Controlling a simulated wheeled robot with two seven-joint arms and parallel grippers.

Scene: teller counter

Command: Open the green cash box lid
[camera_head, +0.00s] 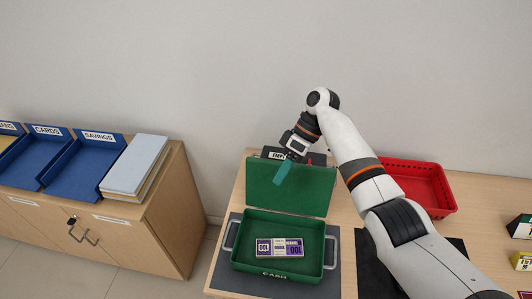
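The green cash box (276,270) stands on a dark mat (225,270) on the counter. Its lid (308,189) is raised, standing up at the back of the box, and the inside shows. A purple and white bundle of notes (279,247) lies inside. My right gripper (283,173) is in front of the upper left part of the lid, pointing down, with a teal piece at its tip. Whether it touches the lid, and whether its fingers are open or shut, I cannot tell. My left gripper is not in view.
A red tray (447,207) sits to the right, behind my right arm. A dark, partly hidden holder with a label (277,155) stands behind the lid. Blue trays (84,167) and a stack of folders (136,165) lie on the left cabinet (160,220).

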